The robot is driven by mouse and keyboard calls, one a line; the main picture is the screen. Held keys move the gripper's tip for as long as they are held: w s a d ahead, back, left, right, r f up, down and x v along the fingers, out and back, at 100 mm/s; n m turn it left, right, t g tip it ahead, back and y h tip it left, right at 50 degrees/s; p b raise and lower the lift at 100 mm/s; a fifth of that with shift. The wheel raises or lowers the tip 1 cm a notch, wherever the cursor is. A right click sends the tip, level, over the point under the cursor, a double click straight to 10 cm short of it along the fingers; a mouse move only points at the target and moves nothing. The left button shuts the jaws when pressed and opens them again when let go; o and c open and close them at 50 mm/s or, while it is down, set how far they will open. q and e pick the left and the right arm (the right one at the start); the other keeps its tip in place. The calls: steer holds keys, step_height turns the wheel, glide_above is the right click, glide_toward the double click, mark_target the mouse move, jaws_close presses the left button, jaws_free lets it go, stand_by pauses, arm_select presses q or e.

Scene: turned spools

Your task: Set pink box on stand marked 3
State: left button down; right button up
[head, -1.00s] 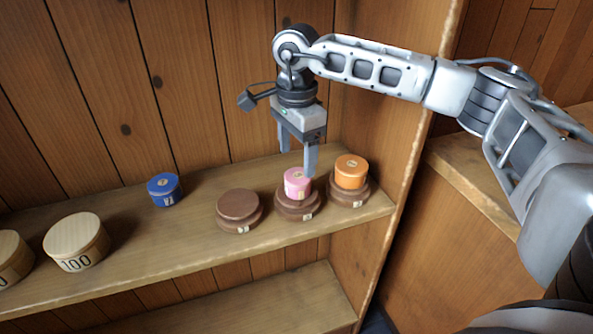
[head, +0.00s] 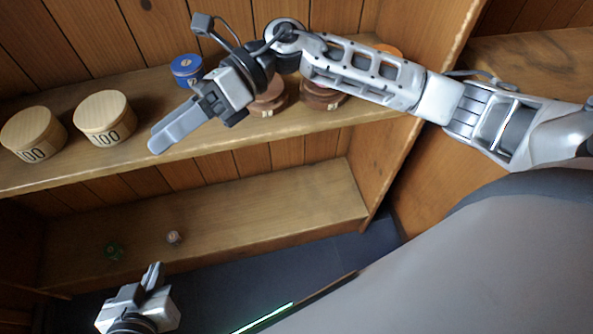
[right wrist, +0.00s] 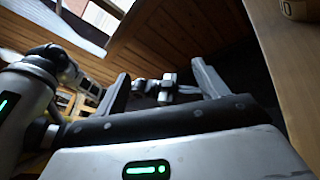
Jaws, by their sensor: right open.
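My right gripper (head: 165,138) is open and holds nothing, in front of the upper shelf left of the stands. Its two apart fingers show in the right wrist view (right wrist: 160,92). The pink box is hidden behind my right arm in the head view. A brown stand (head: 268,103) and another brown stand (head: 322,98) show partly under that arm; their small labels are too small to read surely. An orange box (head: 391,49) peeks out above the arm; its stand is hidden. My left gripper (head: 154,273) is low, in front of the lower shelf; its jaw opening is unclear.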

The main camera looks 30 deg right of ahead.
steer(key=d+f+n+t+h, duration=0.55)
steer(key=n+t, duration=0.35)
steer(key=n, duration=0.7)
steer(key=d+f+n+t+h, duration=0.4)
steer(key=f+n+t, duration=0.45)
steer(key=n, duration=0.75)
steer(key=s+d+f+m+g+h, duration=0.2)
steer(key=s+d+f+m+g, duration=0.1)
steer(key=s+f+m, duration=0.3)
step_height(320, 180, down, 2)
steer(key=s+d, duration=0.1)
steer(key=s, duration=0.1)
steer(key=shift+s+f+m+g, duration=0.15)
steer(key=shift+s+m+g, duration=0.2)
steer(key=shift+m, duration=0.05)
